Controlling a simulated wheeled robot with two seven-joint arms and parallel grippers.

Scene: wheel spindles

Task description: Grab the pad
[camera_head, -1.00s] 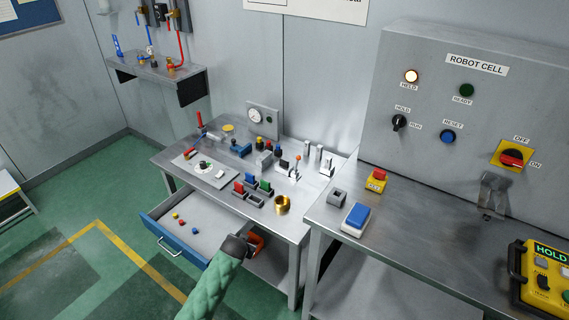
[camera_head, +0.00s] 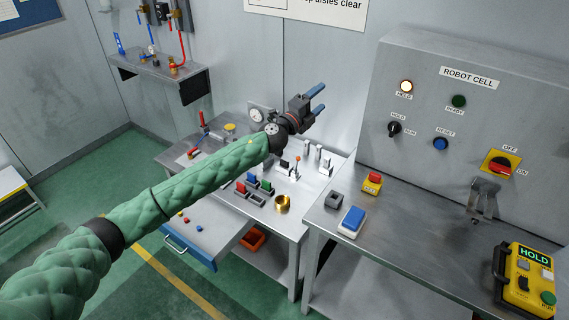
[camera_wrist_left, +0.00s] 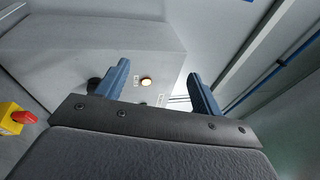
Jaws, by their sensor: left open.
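A yellow control pad (camera_head: 526,280) with a lit HOLD screen and a black side grip stands on the bench at the far right. A small white block with a blue top (camera_head: 353,219) lies on the bench's left end; I cannot tell which of these two the task calls the pad. My left gripper (camera_head: 318,98) is open and empty, raised above the back of the small table and well away from both. Its two blue fingers also show apart in the left wrist view (camera_wrist_left: 159,75). My right gripper is out of view.
The cluttered table's drawer (camera_head: 190,250) is pulled out.

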